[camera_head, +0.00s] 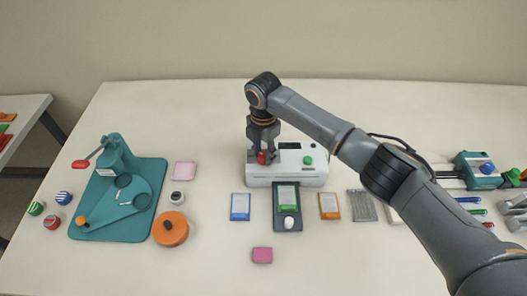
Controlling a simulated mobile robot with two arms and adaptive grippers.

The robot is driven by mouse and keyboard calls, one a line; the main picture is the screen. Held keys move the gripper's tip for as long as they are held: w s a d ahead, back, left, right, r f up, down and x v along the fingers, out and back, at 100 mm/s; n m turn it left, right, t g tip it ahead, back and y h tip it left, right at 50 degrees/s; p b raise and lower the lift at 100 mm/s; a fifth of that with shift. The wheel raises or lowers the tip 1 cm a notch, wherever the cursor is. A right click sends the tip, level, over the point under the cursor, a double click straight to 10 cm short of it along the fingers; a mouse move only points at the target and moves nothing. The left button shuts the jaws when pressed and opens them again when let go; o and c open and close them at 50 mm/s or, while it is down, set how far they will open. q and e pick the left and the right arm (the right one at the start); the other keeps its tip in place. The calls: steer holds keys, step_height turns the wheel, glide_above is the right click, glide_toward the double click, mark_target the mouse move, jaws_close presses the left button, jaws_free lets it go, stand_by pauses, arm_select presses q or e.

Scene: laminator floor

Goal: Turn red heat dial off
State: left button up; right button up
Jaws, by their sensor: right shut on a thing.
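The white laminator (287,182) stands near the middle of the table, with a dark display (289,146) and a green knob (307,160) on its top. The red heat dial (262,158) is at the left end of its top. My right gripper (262,153) points down from above and is shut on the red dial, whose upper part is partly hidden by the fingers. The dial's exact setting is too small to tell. My left gripper is not in view.
A dark tray (279,222) holding a green card stands in front of the laminator. A blue card (240,207) and an orange card (330,206) lie beside it. A teal press and mat (150,167) fill the left. My right arm spans the right side.

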mark_target(263, 155)
steer(key=o, duration=1.1)
steer(key=shift+o, duration=0.2)
step_height(263, 155, up, 12)
